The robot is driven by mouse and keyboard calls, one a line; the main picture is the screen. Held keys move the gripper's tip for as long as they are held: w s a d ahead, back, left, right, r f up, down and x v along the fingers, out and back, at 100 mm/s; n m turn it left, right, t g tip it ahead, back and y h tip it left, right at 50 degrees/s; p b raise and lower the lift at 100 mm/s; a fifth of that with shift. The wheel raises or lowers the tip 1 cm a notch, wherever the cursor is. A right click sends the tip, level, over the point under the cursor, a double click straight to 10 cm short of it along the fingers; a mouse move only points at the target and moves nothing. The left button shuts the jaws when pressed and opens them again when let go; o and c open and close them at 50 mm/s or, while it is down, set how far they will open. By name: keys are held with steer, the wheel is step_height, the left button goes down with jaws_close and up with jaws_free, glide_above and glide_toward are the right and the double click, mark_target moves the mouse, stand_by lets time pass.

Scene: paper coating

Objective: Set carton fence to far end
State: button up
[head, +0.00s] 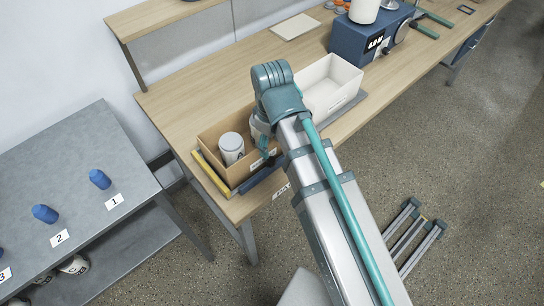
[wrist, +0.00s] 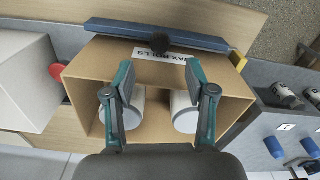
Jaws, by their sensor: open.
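The open brown carton (head: 208,137) stands at the near left end of the wooden bench and also shows in the wrist view (wrist: 160,75), with a white label reading WAX ROLLS. A long blue bar (wrist: 120,30), which looks like the carton fence, lies along the carton's labelled side; it also shows in the head view (head: 262,176). A dark round knob (wrist: 159,43) sits at the bar's middle. White rolls (wrist: 186,112) stand inside the carton. My gripper (wrist: 160,68) is open above the carton, its fingers apart and holding nothing. In the head view my arm hides most of it.
A yellow strip (head: 213,175) lies along the carton's left side. A white bin (head: 333,84) stands right of the carton, with a blue machine (head: 360,40) beyond. A grey table (head: 75,170) with blue pieces (head: 100,179) and number cards stands at left.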

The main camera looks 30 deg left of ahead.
mark_target(272, 160)
steer(key=shift+f+p, duration=0.7)
steer(key=shift+f, duration=3.1)
jaws_close()
